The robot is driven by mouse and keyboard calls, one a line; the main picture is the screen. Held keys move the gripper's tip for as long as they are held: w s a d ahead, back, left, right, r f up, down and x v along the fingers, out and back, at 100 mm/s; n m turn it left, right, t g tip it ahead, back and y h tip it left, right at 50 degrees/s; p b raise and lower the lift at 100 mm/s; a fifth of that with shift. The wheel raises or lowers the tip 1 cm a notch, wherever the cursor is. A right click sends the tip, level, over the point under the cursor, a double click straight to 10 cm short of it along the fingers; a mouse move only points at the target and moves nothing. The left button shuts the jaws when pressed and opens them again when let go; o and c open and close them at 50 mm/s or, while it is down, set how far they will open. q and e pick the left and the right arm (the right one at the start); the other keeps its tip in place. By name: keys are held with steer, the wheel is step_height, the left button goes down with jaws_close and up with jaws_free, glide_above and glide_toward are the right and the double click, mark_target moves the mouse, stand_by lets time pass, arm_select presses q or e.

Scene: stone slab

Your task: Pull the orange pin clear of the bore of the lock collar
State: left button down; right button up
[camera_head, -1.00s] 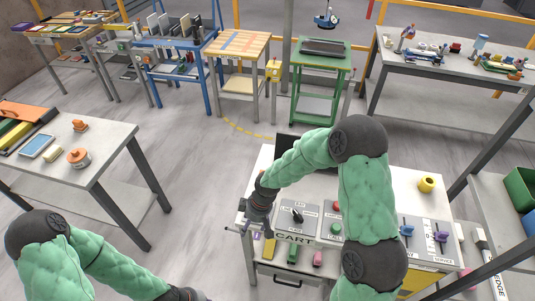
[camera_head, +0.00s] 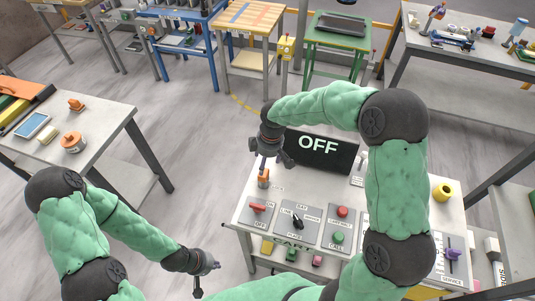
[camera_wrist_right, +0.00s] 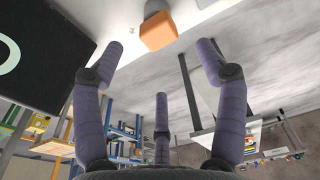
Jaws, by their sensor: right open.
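The orange pin (camera_head: 264,181) stands at the back left of the white cart top, just below my right gripper. In the right wrist view its orange block-like head (camera_wrist_right: 158,31) shows ahead of the fingertips, with a grey part, apparently the lock collar (camera_wrist_right: 154,6), behind it. The bore is hidden. My right gripper (camera_head: 268,158) is open, with its purple fingers (camera_wrist_right: 162,62) spread and apart from the pin. My left gripper (camera_head: 209,279) is empty in front of the cart's left side, its fingers spread apart.
The cart panel carries a red switch (camera_head: 257,208), a black knob (camera_head: 297,221) and red and green buttons (camera_head: 342,212). A black OFF screen (camera_head: 318,149) stands just right of the pin. A table (camera_head: 105,130) is at the left. Open floor lies between table and cart.

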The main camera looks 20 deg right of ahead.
mark_target(263, 178)
steer(key=f, duration=0.5)
steer(key=f+b, duration=0.1)
steer(key=f, duration=0.2)
steer(key=shift+w+a+f, duration=0.35)
steer(key=shift+r, duration=0.15)
steer(key=c, duration=1.4)
